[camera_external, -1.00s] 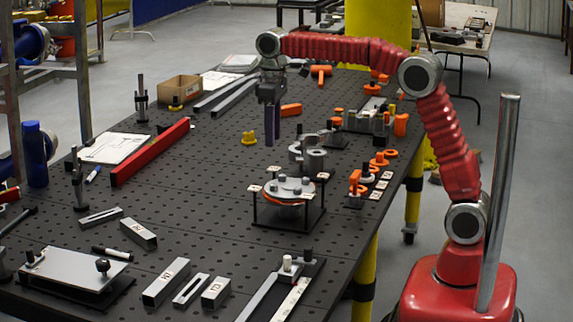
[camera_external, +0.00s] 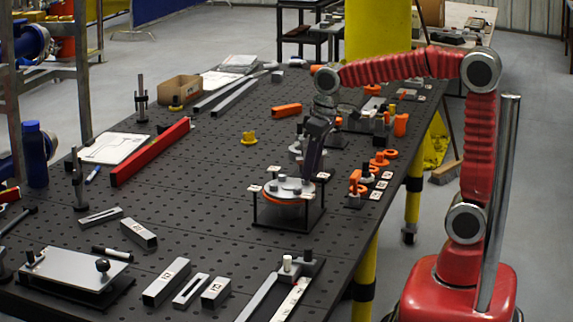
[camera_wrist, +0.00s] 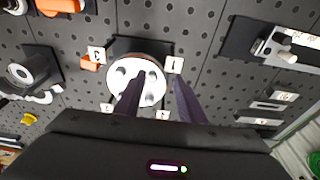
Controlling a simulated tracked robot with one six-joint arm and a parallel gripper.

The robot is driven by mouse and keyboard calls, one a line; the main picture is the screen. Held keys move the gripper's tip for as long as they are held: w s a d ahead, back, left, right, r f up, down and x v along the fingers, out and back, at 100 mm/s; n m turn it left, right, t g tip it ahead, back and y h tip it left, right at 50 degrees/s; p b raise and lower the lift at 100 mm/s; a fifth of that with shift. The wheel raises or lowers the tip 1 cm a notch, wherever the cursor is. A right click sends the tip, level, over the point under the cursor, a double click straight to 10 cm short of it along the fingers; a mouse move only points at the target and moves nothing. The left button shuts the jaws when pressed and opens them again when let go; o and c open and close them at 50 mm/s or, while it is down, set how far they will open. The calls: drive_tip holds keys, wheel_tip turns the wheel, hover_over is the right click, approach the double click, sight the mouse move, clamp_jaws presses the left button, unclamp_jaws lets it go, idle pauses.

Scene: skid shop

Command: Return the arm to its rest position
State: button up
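My red arm reaches over the black perforated table (camera_external: 205,160) from its base at the right, with the elbow raised. My gripper (camera_external: 311,172) hangs above the table, its dark fingers slanting down beside or over the round-disc fixture (camera_external: 289,187). In the wrist view my gripper (camera_wrist: 158,84) shows two dark fingers apart with nothing between them. The pale disc (camera_wrist: 138,78) of the fixture shows below and partly behind the left finger. I cannot tell the exact height of the fingertips above the disc.
Orange parts (camera_external: 379,159) and small labelled tags lie along the table's right edge. A silver post (camera_external: 499,205) stands beside my arm's base. The table's middle left is clear.

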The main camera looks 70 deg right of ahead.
drive_tip(key=s+a+f+t, duration=0.1)
drive_tip(key=s+a+t, duration=0.1)
drive_tip(key=s, duration=1.5)
drive_tip(key=shift+f+t, duration=0.2)
drive_tip(key=shift+t, duration=0.5)
drive_tip(key=shift+d, duration=0.15)
idle(1.9)
